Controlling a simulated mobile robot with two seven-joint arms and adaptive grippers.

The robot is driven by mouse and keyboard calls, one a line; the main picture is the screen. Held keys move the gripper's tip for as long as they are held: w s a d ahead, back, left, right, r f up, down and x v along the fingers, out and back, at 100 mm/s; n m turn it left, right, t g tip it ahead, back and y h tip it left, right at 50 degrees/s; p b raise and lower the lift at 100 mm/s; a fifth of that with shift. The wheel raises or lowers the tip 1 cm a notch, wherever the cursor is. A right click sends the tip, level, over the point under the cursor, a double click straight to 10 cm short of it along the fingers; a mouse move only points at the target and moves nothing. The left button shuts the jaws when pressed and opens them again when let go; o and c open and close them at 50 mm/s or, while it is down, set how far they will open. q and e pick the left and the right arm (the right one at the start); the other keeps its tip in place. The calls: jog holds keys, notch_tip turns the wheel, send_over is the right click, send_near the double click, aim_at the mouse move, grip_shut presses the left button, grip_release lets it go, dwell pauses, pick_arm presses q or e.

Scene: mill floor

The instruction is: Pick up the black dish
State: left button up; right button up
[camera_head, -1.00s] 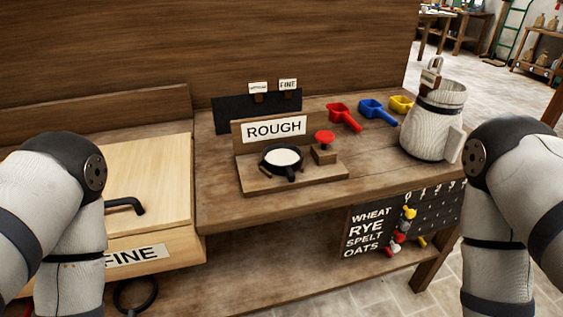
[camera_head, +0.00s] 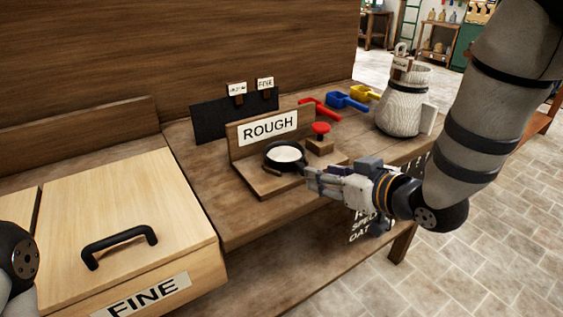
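The black dish (camera_head: 270,163) is small and round, with white contents showing inside its dark rim. It sits upright on the wooden stand (camera_head: 253,179) in front of the ROUGH sign (camera_head: 268,128). My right gripper (camera_head: 308,184) reaches in from the right, with its fingers just right of and in front of the dish. The fingers point toward the dish and seem close to its right edge. Whether they touch it, and how far they are apart, I cannot tell. Only a piece of my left arm shows at the lower left edge, and its gripper is outside the view.
A red knob (camera_head: 320,128) on a wooden block stands right of the dish. Red (camera_head: 318,108), blue (camera_head: 347,101) and yellow scoops (camera_head: 365,93) lie behind, beside a pale sack (camera_head: 403,105). The FINE box (camera_head: 140,206) with a black handle stands at left. The bench between is clear.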

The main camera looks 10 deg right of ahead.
jog(key=b+x, duration=0.1)
jog(key=x, duration=0.7)
jog(key=shift+w+d, duration=0.1)
jog(key=shift+d, duration=0.05)
grip_shut()
